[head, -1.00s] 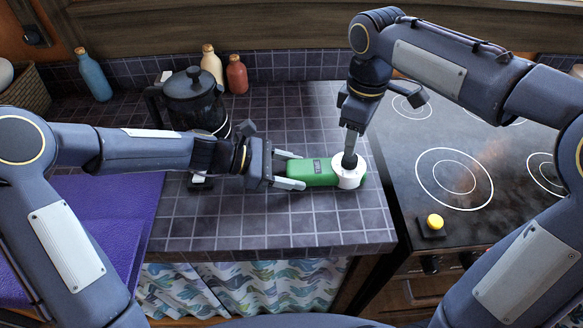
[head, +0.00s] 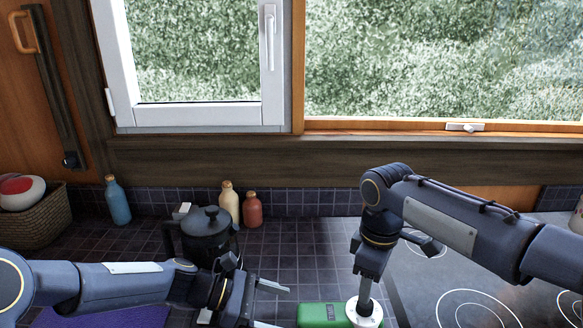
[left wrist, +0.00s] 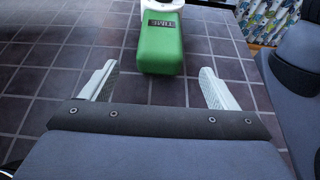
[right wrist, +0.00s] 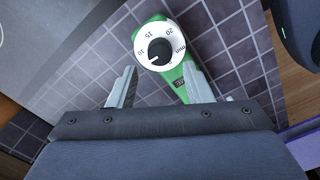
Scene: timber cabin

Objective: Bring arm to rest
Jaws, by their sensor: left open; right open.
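A green kitchen timer (head: 322,315) with a white dial lies on the tiled counter at the bottom of the head view. Its green end (left wrist: 160,48) lies just beyond and between the fingertips in the left wrist view. My left gripper (head: 272,304) is open and empty, to the left of the timer, with its fingers pointing at it. My right gripper (head: 364,297) is over the white dial. In the right wrist view, the right gripper (right wrist: 158,85) has its fingers apart, with the numbered dial (right wrist: 160,50) just beyond the tips.
A dark French press (head: 207,238) stands behind my left gripper. Blue (head: 117,202), cream (head: 229,204) and red (head: 252,210) bottles stand along the back wall. A basket (head: 38,220) is at far left. The cooktop (head: 440,285) is at right, below the window.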

